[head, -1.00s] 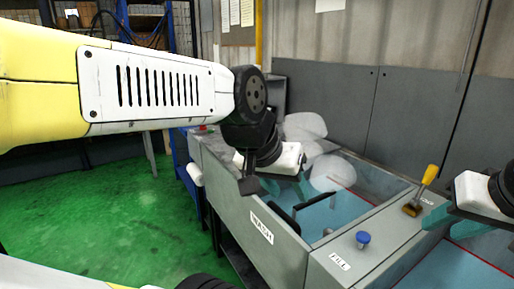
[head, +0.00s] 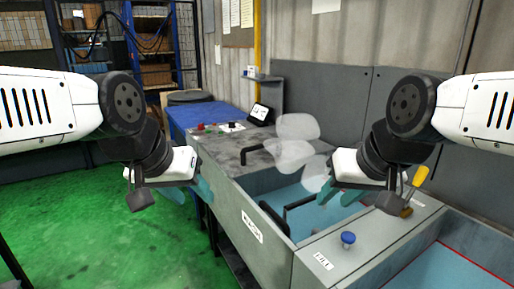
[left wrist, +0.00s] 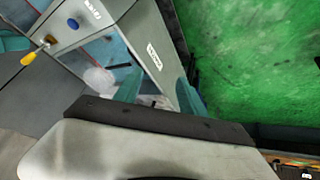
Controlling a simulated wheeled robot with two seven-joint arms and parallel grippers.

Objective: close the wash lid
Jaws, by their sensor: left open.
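The wash tank carries a WASH label (head: 252,226), which also shows in the left wrist view (left wrist: 154,57). Its top is open at the near part, showing a pale blue interior. A black bar handle (head: 275,218) lies at the opening's left edge. A grey mottled panel (head: 225,150) with a black handle covers the far part; I cannot tell for sure which piece is the lid. My left gripper (head: 190,192) is open and empty, left of the tank; its teal fingers stand apart in the wrist view (left wrist: 158,92). My right gripper (head: 337,192) looks open above the tank's right side.
A blue knob (head: 348,239), a FILL label (head: 323,260) and a yellow-handled lever (head: 415,188) are on the right divider. Translucent white rounded shapes (head: 297,128) stand over the tank. A blue-topped table (head: 195,115) is behind. Green floor (head: 90,225) is free at left.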

